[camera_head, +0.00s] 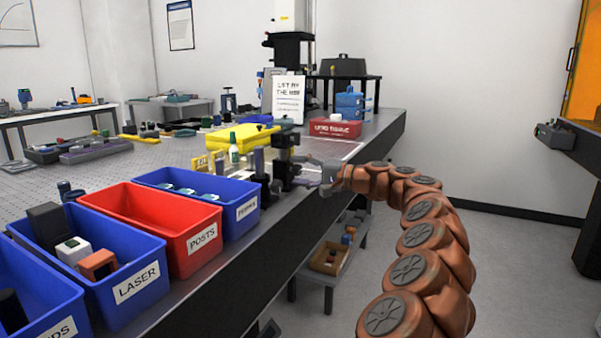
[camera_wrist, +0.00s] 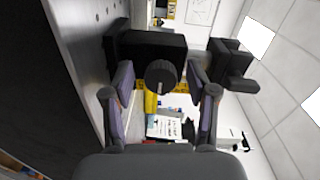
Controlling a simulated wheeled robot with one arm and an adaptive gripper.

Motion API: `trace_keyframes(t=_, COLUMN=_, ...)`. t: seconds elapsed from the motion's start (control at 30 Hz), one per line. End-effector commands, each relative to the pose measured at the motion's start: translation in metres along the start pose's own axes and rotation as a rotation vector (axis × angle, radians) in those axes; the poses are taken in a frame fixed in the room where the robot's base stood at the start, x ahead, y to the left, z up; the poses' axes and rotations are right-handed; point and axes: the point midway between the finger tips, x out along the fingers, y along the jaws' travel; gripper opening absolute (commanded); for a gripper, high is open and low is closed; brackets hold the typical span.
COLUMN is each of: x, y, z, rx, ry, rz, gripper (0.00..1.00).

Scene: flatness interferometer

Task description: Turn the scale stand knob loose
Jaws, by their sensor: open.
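In the wrist view, a round black ribbed knob (camera_wrist: 161,77) sits between the two fingers of my gripper (camera_wrist: 160,70). The gripper is open, with a visible gap between the knob and each finger. The black body of the stand (camera_wrist: 148,48) shows behind the knob. In the head view, my gripper (camera_head: 303,173) reaches from the right to the upright black stand (camera_head: 282,160) at the table's front edge. The knob cannot be made out clearly in the head view, as the fingers are close around that place.
Blue bins and a red bin labelled POSTS (camera_head: 203,239) line the table's front edge, left of the stand. A white sign (camera_head: 289,98) and a red box (camera_head: 335,129) stand behind it. A shelf with a small box (camera_head: 328,259) is below. The floor at right is clear.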

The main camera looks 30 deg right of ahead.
Motion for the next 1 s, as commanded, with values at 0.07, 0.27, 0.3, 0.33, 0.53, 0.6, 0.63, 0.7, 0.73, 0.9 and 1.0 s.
trace_keyframes(t=0.07, x=0.0, y=0.0, z=0.0, rx=0.0, ry=0.001, rz=0.0, gripper=0.58)
trace_keyframes(t=0.27, x=-0.005, y=-0.001, z=-0.001, rx=0.0, ry=0.002, rz=-0.001, gripper=0.58)
trace_keyframes(t=0.3, x=-0.008, y=-0.001, z=-0.001, rx=0.0, ry=0.002, rz=-0.002, gripper=0.58)
trace_keyframes(t=0.33, x=-0.012, y=-0.001, z=-0.001, rx=0.0, ry=0.002, rz=-0.002, gripper=0.58)
trace_keyframes(t=0.53, x=-0.046, y=-0.001, z=-0.002, rx=0.001, ry=0.007, rz=-0.002, gripper=0.58)
trace_keyframes(t=0.6, x=-0.06, y=-0.001, z=-0.002, rx=0.0, ry=0.006, rz=-0.002, gripper=0.58)
trace_keyframes(t=0.63, x=-0.066, y=-0.001, z=-0.001, rx=0.0, ry=0.005, rz=-0.002, gripper=0.58)
trace_keyframes(t=0.7, x=-0.079, y=-0.001, z=-0.001, rx=-0.001, ry=0.003, rz=-0.002, gripper=0.58)
trace_keyframes(t=0.73, x=-0.084, y=-0.002, z=-0.001, rx=-0.002, ry=0.004, rz=-0.002, gripper=0.58)
trace_keyframes(t=0.9, x=-0.108, y=-0.001, z=-0.001, rx=-0.002, ry=0.005, rz=-0.001, gripper=0.58)
trace_keyframes(t=1.0, x=-0.116, y=-0.001, z=-0.001, rx=-0.002, ry=0.002, rz=-0.002, gripper=0.58)
